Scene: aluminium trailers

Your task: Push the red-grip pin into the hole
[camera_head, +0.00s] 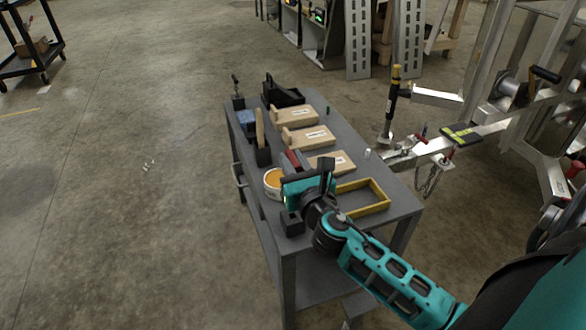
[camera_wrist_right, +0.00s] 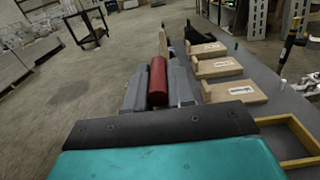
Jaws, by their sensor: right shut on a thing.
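My right gripper (camera_head: 297,164) is above the near part of the grey table, its arm coming in from the lower right. It is shut on the red-grip pin (camera_wrist_right: 157,82), whose red cylinder shows between the two grey fingers (camera_wrist_right: 136,90) in the wrist view. In the head view a little of the red shows beside the gripper. The pin's shaft is hidden. The trailer's tongue (camera_head: 430,148) stands right of the table, apart from the gripper. I cannot make out the hole. My left gripper is not in view.
The grey table (camera_head: 345,132) holds several wooden blocks (camera_head: 298,114), a yellow frame (camera_head: 374,190), an orange-filled tub (camera_head: 271,179) and a black bin (camera_head: 283,93). The trailer's jack (camera_head: 391,100) rises beyond the table's right edge.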

